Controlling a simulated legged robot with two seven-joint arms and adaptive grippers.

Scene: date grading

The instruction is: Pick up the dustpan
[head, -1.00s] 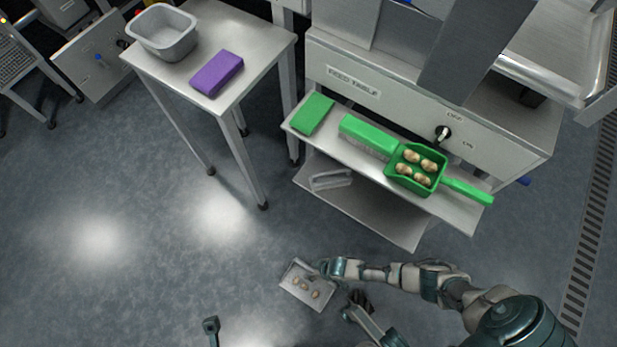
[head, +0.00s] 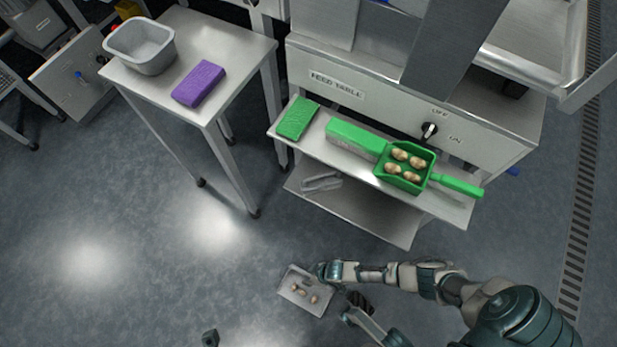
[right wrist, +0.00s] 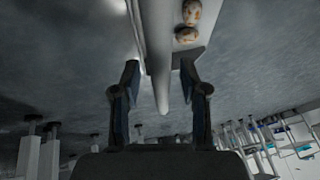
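A grey dustpan (head: 288,288) with several tan dates in it is low near the floor in the head view. I cannot tell whether it rests on the floor. My right gripper (head: 322,271) is at its upper right edge. In the right wrist view the gripper (right wrist: 160,72) is open. The dustpan's pale handle (right wrist: 160,95) lies between the two dark fingers with a gap on each side. Part of the pan (right wrist: 157,20) and some dates show beyond the fingertips. I cannot make out my left gripper.
A feed table (head: 290,148) holds a green scoop (head: 433,160) with several dates, a green brush (head: 355,140) and a green block (head: 298,118). A steel side table (head: 215,100) bears a grey tub (head: 140,55) and a purple block (head: 199,83). Open floor lies left of the dustpan.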

